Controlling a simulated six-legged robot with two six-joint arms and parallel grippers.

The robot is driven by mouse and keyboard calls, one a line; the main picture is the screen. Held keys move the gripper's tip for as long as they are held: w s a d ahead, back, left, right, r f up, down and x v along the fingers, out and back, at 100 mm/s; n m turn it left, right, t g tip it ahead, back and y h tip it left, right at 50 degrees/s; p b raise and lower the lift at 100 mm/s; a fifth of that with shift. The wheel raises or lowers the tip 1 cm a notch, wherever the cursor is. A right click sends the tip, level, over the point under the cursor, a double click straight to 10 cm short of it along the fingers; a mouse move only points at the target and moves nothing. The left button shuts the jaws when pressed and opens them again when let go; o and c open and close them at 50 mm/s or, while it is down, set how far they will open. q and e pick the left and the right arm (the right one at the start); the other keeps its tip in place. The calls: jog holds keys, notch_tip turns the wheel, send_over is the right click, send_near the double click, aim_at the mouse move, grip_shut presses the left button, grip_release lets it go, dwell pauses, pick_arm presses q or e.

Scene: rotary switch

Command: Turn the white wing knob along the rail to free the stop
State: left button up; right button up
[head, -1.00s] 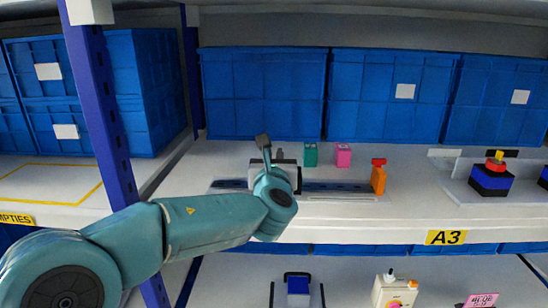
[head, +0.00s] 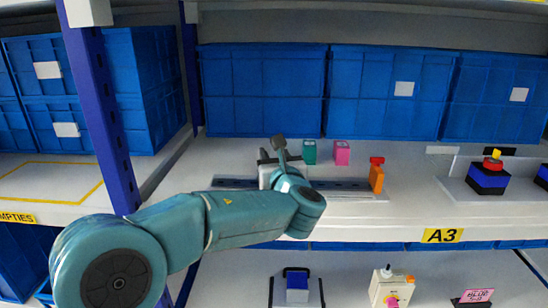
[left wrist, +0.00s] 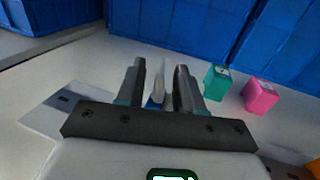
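In the left wrist view, a thin white wing (left wrist: 158,84), with a little blue at its base, stands between the two dark fingers of my left gripper (left wrist: 160,86). The fingers are apart, and a gap shows between the left finger and the wing; I cannot tell whether the right finger touches it. In the head view my left gripper (head: 279,160) is over the left part of the dark slotted rail (head: 232,183), and my arm hides the knob and the rail's middle. An orange block with a red top (head: 376,176) stands at the rail's right end. My right gripper is out of view.
A green box (head: 309,152) and a pink box (head: 342,152) stand behind the rail. Blue bins (head: 265,90) line the back of the shelf. A blue post (head: 112,130) stands left of the rail. A blue-and-black switch box (head: 488,176) stands at the right.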

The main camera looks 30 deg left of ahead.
pick_arm(q)
jog(key=v, duration=1.6)
jog(key=shift+s, duration=0.15)
